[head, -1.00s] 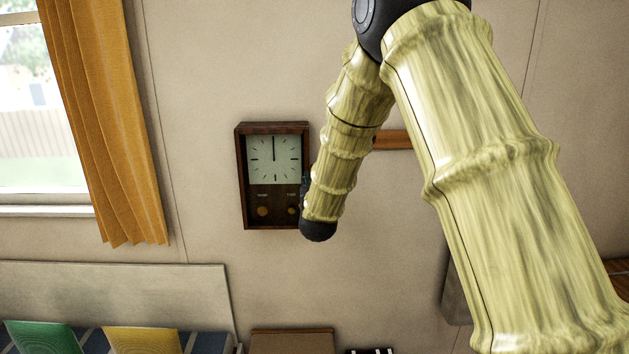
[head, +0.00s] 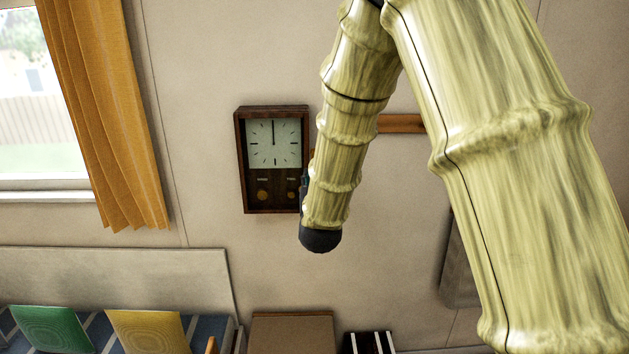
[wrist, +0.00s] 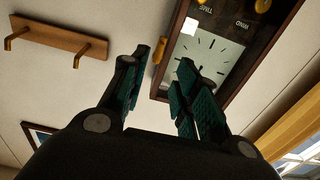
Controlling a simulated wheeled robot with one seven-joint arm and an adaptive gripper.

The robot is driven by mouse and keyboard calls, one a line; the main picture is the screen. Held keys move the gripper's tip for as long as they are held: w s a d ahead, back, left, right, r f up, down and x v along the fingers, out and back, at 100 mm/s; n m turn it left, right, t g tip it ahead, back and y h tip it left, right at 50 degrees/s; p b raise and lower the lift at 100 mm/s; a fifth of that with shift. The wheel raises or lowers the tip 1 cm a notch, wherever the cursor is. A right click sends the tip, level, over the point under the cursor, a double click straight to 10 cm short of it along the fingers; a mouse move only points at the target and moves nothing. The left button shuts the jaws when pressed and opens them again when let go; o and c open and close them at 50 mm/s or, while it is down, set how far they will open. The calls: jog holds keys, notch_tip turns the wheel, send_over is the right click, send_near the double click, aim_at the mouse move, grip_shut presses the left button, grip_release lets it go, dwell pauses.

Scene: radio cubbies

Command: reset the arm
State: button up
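My gripper (wrist: 163,68) is open in the wrist view, with two teal-padded fingers apart and nothing held between them. In the head view my arm's forearm hangs down in front of the wall, and the gripper is mostly hidden behind it. A dark wooden wall clock (head: 273,142) hangs just left of the forearm's lower end. The clock also shows upside down in the wrist view (wrist: 216,58), beyond the right finger. I cannot tell how far the fingertips are from it.
A wooden hook rail (wrist: 62,38) is on the wall; part shows behind my arm in the head view (head: 402,124). An orange curtain (head: 110,120) and window are at left. Below are green (head: 50,328) and yellow (head: 148,331) cushions and a brown box-like top (head: 292,332).

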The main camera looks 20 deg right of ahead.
jog(key=shift+f, duration=0.1)
jog(key=s+f+n+g+y, duration=0.1)
jog(key=s+f+g, duration=0.35)
jog(key=f, duration=0.75)
jog(key=s+a+f+g+y, duration=0.1)
jog(key=s+f, duration=0.7)
jog(key=f, duration=0.5)
jog(key=s+f+n+g+y, duration=0.1)
jog(key=s+f+g, duration=0.2)
jog(key=s+f, duration=0.65)
jog(key=s+f+g, duration=0.3)
jog(key=s+f, duration=0.3)
jog(key=s, duration=0.4)
jog(key=s+a+f+g+y, duration=0.1)
jog(key=s+f+g, duration=0.2)
jog(key=s+f, duration=0.3)
jog(key=s+f+g+y, duration=0.1)
jog(key=s+f+g, duration=0.2)
jog(key=s, duration=1)
notch_tip(320, 180, down, 4)
jog(key=shift+s+a+r+n, duration=0.2)
jog(key=shift+s+a+n, duration=0.1)
jog(key=shift+s+a, duration=0.05)
